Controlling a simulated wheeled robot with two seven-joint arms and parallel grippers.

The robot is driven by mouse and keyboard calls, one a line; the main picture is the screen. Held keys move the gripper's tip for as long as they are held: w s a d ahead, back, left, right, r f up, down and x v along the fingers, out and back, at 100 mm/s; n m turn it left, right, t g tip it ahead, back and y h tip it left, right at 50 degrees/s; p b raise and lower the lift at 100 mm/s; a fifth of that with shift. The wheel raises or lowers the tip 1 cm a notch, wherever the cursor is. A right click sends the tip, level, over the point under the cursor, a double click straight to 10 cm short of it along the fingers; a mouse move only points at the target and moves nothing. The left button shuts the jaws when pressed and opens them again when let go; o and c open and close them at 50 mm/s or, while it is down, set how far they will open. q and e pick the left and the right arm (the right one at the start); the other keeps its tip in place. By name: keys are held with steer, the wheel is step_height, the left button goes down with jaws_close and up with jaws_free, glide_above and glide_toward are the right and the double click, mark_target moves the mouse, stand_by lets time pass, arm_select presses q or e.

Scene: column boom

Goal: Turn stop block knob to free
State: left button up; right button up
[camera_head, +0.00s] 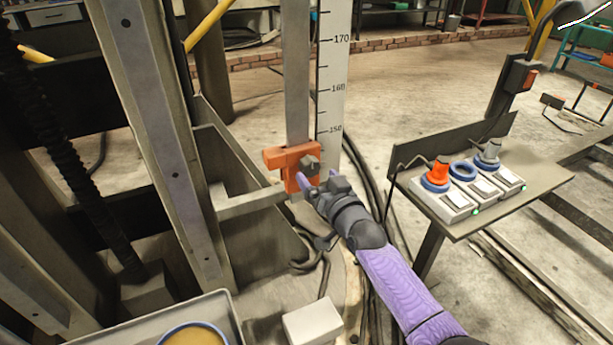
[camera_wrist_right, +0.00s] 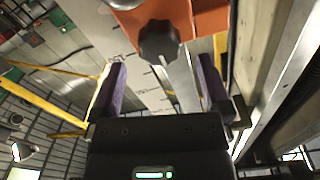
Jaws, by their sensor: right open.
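The orange stop block (camera_head: 287,158) sits on the upright metal bar beside the numbered scale. It also shows at the top of the right wrist view (camera_wrist_right: 208,18). Its dark lobed knob (camera_head: 309,164) faces my right arm. In the right wrist view the knob (camera_wrist_right: 160,41) lies ahead of the gap between the fingers, roughly centred. My right gripper (camera_head: 314,184) is open, with purple fingers close in front of the knob. In the right wrist view the gripper (camera_wrist_right: 161,70) is empty and the fingers appear short of the knob. My left gripper is out of view.
The scale (camera_head: 333,80) stands right behind the block. A side shelf (camera_head: 540,180) at the right carries several boxes with coloured rings and an orange piece. A steel column (camera_head: 160,120) stands at the left. Cables (camera_head: 375,170) hang behind my right arm. A tray (camera_head: 150,325) is at the bottom.

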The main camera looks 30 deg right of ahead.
mark_target(312, 170)
steer(key=w, duration=0.1)
steer(key=w+b, duration=0.2)
steer(key=w, duration=0.1)
steer(key=shift+d+f, duration=0.1)
steer(key=shift+f, duration=0.15)
steer(key=shift+w+r, duration=0.15)
steer(key=shift+w, duration=0.05)
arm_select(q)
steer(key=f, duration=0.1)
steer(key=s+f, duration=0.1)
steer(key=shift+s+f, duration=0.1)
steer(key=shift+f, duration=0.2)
arm_select(e)
steer(key=shift+c, duration=0.3)
steer(key=c, duration=1.2)
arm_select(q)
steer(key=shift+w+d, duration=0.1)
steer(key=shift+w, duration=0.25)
